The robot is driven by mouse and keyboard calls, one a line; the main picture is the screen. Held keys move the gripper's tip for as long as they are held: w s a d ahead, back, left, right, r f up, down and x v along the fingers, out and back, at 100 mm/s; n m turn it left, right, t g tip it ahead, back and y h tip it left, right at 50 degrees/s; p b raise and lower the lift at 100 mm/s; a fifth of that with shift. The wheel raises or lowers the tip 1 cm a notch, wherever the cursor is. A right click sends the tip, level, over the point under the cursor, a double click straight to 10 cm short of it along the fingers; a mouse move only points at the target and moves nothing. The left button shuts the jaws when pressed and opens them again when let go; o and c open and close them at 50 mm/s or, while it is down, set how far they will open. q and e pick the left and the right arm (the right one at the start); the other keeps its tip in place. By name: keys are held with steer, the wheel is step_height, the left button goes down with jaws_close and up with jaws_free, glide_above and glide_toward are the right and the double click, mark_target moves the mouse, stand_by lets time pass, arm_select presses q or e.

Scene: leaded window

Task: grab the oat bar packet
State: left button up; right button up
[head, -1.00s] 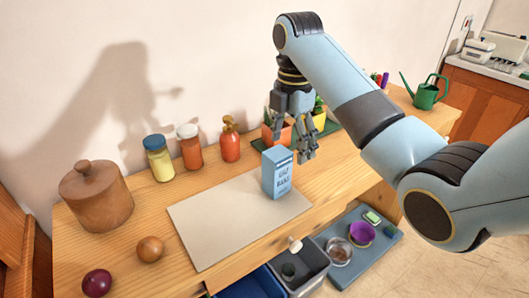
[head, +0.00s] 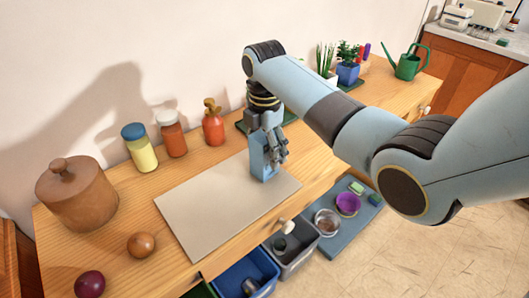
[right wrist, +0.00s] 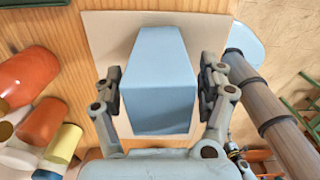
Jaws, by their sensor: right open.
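The oat bar packet (head: 259,160) is a light blue box standing upright at the far right corner of a pale grey mat (head: 205,215). My right gripper (head: 277,158) is at the packet and hides much of it in the head view. In the right wrist view the packet (right wrist: 160,80) stands between the two open fingers of my right gripper (right wrist: 160,95), with a narrow gap on each side. My left gripper is not in view.
Two onions lie front left. Plants and a green watering can (head: 408,63) are at the back right. Open bins sit below.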

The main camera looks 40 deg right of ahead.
steer(key=shift+f, duration=0.35)
steer(key=c, duration=1)
steer(key=shift+c, duration=0.2)
